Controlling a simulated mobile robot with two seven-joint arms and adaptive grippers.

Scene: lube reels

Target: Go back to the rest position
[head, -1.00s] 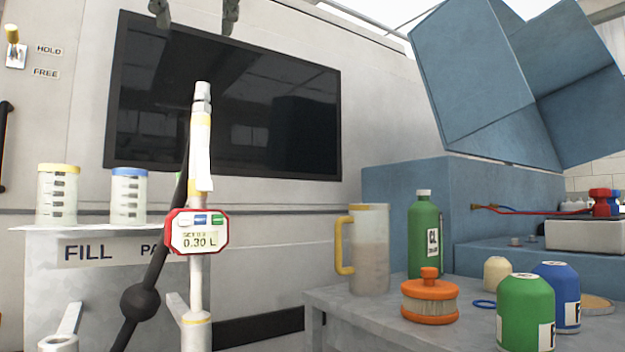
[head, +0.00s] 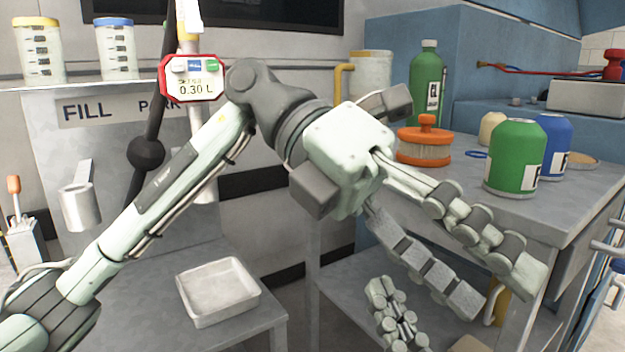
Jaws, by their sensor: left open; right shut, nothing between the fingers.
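My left arm comes in from the left and crosses the middle of the head view. Its gripper (head: 497,290) hangs in front of the grey workbench, pointing down and to the right. Its two fingers are spread and nothing is between them. My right gripper (head: 382,290) shows only in part at the bottom edge, left of and below the left one. Its fingers are together and empty. The rest of the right arm is out of view.
A metal tray (head: 217,292) sits lower left. A red-framed meter (head: 193,78) reads 0.30 L.

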